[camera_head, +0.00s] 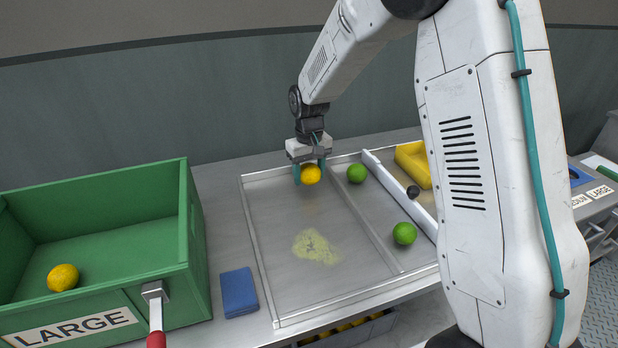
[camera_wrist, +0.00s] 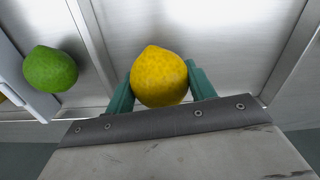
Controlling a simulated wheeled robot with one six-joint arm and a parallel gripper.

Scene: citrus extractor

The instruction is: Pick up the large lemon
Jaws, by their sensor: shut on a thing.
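The yellow lemon (camera_head: 311,175) is between the teal fingers of my gripper (camera_head: 310,172), at the back of the metal tray (camera_head: 262,250). In the wrist view the lemon (camera_wrist: 159,76) sits between both fingertips of my gripper (camera_wrist: 160,85), which is shut on it. I cannot tell whether the lemon still touches the tray. Another lemon (camera_head: 63,277) lies inside the green crate (camera_head: 95,205) labelled LARGE at the left.
Two green limes lie in the tray, one (camera_head: 357,173) right beside my gripper and one (camera_head: 404,233) nearer the front. A blue sponge (camera_head: 239,292) lies between crate and tray. A yellow object (camera_head: 413,164) is at the back right.

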